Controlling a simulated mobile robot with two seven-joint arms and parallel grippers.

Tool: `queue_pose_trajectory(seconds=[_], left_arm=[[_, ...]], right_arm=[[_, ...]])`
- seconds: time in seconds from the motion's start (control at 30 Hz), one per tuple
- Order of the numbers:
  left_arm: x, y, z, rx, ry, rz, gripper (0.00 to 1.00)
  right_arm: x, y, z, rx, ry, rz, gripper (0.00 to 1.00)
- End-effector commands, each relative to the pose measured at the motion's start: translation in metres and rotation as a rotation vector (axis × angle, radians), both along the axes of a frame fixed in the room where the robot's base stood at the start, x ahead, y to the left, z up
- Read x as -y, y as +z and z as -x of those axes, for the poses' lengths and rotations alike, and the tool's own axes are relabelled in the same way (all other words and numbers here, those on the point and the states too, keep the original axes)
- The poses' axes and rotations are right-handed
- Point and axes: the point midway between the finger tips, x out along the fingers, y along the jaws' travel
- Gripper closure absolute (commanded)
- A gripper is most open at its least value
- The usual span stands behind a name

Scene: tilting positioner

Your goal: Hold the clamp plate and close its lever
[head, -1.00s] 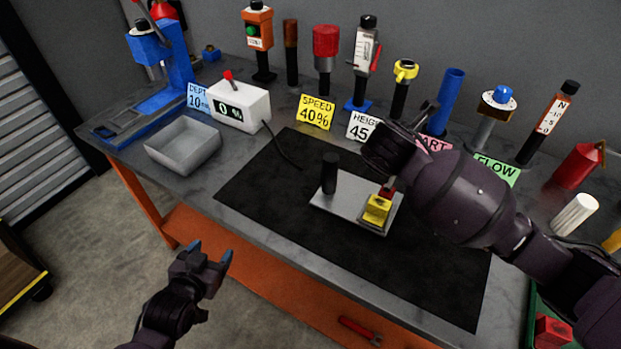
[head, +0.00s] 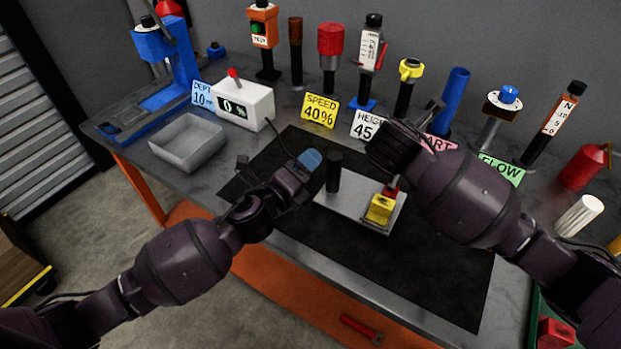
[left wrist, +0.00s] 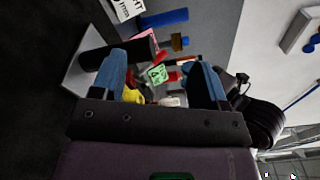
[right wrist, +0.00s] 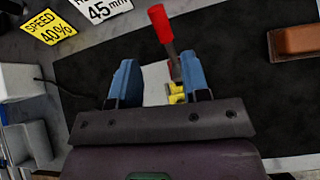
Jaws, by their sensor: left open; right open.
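The clamp plate (head: 345,205) is a light grey plate lying on a black mat. A black upright post (head: 333,172) stands at its left end, and a yellow clamp block (head: 380,208) with a red lever (head: 391,191) is at its right. My left gripper (head: 302,168) is open and empty, just left of the post and apart from it. The left wrist view shows the post (left wrist: 125,52) beyond its fingers (left wrist: 160,85). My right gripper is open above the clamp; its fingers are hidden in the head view. In the right wrist view the red lever (right wrist: 161,30) stands up beyond its fingertips (right wrist: 160,80).
A grey tray (head: 188,143) and a white readout box (head: 244,105) stand at the left. Several tools and label cards, such as the yellow speed card (head: 320,111), line the back. The front of the mat (head: 430,285) is clear.

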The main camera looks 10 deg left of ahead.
Motion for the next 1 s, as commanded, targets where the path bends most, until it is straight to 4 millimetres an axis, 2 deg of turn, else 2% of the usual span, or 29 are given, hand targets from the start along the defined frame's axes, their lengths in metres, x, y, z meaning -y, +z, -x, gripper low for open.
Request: queue_pose_trajectory(seconds=[0.2,0.3,0.5,0.77,1.0], left_arm=[[0.01,-0.018,0.008,0.259,-0.051,-0.435,0.32],[0.013,-0.024,0.012,0.368,-0.063,-0.601,0.32],[0.013,-0.024,0.012,0.538,-0.061,-0.846,0.32],[0.014,-0.023,0.011,0.611,-0.061,-0.958,0.32],[0.027,-0.022,-0.008,0.614,-0.06,-0.962,0.32]], right_arm=[[0.0,0.0,0.0,0.0,0.0,0.0,0.57],[0.0,0.0,0.0,0.0,0.0,0.0,0.57],[0.0,0.0,0.0,0.0,0.0,0.0,0.57],[0.0,0.0,0.0,0.0,0.0,0.0,0.57],[0.0,0.0,0.0,0.0,0.0,0.0,0.57]])
